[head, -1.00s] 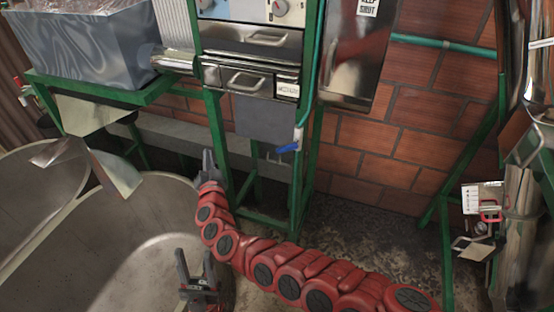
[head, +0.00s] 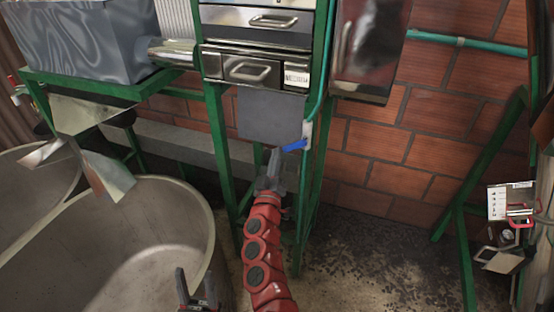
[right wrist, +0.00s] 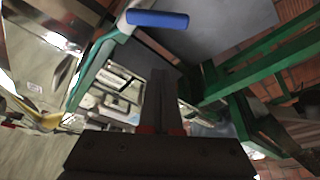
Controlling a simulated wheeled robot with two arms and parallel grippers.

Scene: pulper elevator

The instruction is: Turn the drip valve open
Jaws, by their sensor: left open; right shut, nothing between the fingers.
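The drip valve's blue lever handle (head: 294,145) sits at the lower end of a green hose, beside a leg of the green frame. It lies roughly level, tilted a little. My right gripper (head: 273,160) is shut and empty, just left of and slightly below the handle in the head view; a gap or contact is hard to judge there. In the right wrist view the blue handle (right wrist: 157,18) shows at the top, beyond the shut fingertips (right wrist: 160,75) and apart from them. My left gripper (head: 194,282) is open at the bottom of the head view, by the round vat.
Green frame legs (head: 222,160) stand close around my right gripper. A grey panel (head: 270,115) hangs above it, under the drawers. Large vats (head: 130,240) fill the left. The floor (head: 370,255) to the right is open.

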